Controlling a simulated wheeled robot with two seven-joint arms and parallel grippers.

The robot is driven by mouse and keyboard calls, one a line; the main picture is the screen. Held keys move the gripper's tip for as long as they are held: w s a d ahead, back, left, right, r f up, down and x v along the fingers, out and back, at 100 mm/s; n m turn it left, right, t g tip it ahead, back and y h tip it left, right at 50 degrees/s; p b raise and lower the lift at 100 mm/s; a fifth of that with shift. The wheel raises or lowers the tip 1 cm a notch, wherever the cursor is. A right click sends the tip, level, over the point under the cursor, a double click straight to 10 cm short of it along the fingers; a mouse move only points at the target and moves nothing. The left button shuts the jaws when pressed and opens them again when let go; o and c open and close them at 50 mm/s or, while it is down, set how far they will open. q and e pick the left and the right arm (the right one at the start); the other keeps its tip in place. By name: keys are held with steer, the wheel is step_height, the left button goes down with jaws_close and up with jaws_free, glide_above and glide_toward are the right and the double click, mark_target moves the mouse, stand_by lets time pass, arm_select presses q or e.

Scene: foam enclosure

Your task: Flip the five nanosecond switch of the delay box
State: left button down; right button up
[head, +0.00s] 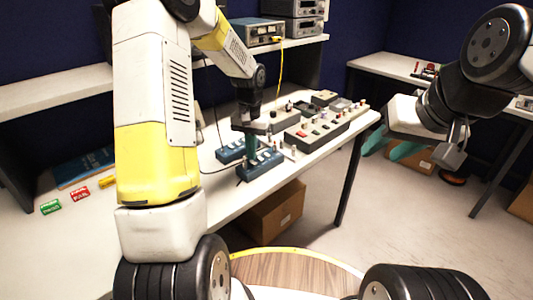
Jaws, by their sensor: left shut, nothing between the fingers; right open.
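A blue delay box (262,167) with small switches on top lies near the front edge of the white bench. A second blue box (230,153) sits just behind it to the left. My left gripper (252,151) points down at the left part of the front blue box, shut and empty. Its tips are at or just above the switches; I cannot tell whether they touch. The gripper hides some of the switches, and their labels are too small to read. My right gripper (455,150) is open and empty, away from the bench over the floor at the right.
A dark grey box with coloured knobs (318,129) and other small boxes stand right of the blue boxes. Instruments (257,31) sit on the shelf above. Green and red pieces (81,194) lie on the bench at left. A cardboard box (275,212) is under the bench.

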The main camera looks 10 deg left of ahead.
arm_select(q)
steer(key=shift+f, duration=0.6)
stand_by(0.3)
steer(key=shift+r, duration=3.5)
steer(key=s+r+t, duration=0.2)
steer(key=s+r, duration=0.3)
steer(key=s, duration=0.3)
steer(key=s+d+r+t+h, duration=0.1)
steer(key=s+r+t, duration=0.1)
steer(key=s+r, duration=0.3)
steer(key=s+d+r+n+t+h, duration=0.1)
steer(key=s+r, duration=0.4)
steer(key=s, duration=0.6)
steer(key=shift+s+t, duration=0.15)
steer(key=shift+t, duration=0.45)
